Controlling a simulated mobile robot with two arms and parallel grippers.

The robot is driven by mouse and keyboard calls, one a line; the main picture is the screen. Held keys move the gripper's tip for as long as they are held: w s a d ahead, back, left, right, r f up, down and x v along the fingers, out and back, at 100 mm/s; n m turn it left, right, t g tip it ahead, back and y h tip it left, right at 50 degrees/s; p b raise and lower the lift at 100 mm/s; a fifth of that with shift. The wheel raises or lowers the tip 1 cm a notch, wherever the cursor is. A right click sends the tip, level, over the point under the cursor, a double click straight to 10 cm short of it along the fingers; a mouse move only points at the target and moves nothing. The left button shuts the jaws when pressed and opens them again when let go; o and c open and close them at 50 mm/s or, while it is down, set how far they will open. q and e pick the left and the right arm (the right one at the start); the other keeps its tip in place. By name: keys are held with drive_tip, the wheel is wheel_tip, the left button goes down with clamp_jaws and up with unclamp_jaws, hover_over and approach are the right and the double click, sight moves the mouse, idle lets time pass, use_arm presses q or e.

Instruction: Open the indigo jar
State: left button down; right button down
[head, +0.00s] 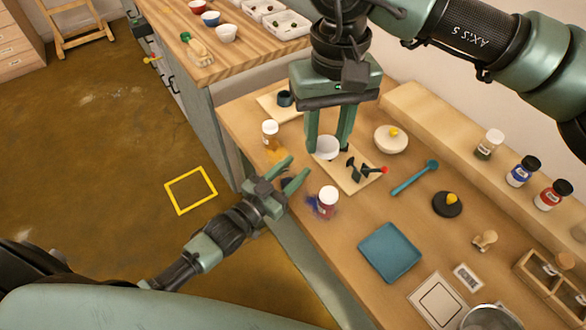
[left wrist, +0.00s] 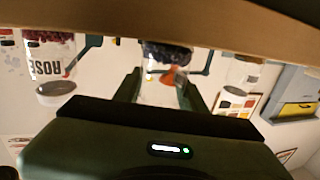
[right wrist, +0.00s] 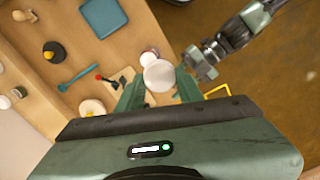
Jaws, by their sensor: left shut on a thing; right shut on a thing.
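The indigo jar (left wrist: 166,53) is a clear jar with dark blue contents, between the fingers of my left gripper (left wrist: 160,90). In the head view only a dark patch of the jar (head: 287,182) shows between the fingers of my left gripper (head: 296,174), above the table's near edge. My right gripper (head: 328,143) points down and is shut on a round white lid (head: 326,149). The lid (right wrist: 160,76) also shows between the fingers in the right wrist view. It appears apart from the jar, up and to the right in the head view. The jar's mouth is hidden.
A rose jar (head: 327,202) stands close by, with dark powder around its foot. An ochre jar (head: 270,134) stands near the left edge. A board (head: 367,178) with small dark items, a teal spatula (head: 415,178) and a blue tray (head: 390,252) lie on the table.

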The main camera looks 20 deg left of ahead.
use_arm(q)
drive_tip(key=shift+f, duration=0.2)
use_arm(e)
drive_tip(key=shift+f, duration=0.15)
use_arm(q)
drive_tip(key=c, duration=0.8)
unclamp_jaws()
drive_tip(key=shift+r, duration=0.15)
drive_tip(key=shift+s+r, duration=0.1)
drive_tip(key=shift+s, duration=0.05)
use_arm(e)
drive_tip(key=shift+r, duration=0.2)
drive_tip(key=shift+f+b, duration=0.95)
use_arm(q)
drive_tip(key=shift+v, duration=5.9)
drive_tip(key=shift+a, duration=0.1)
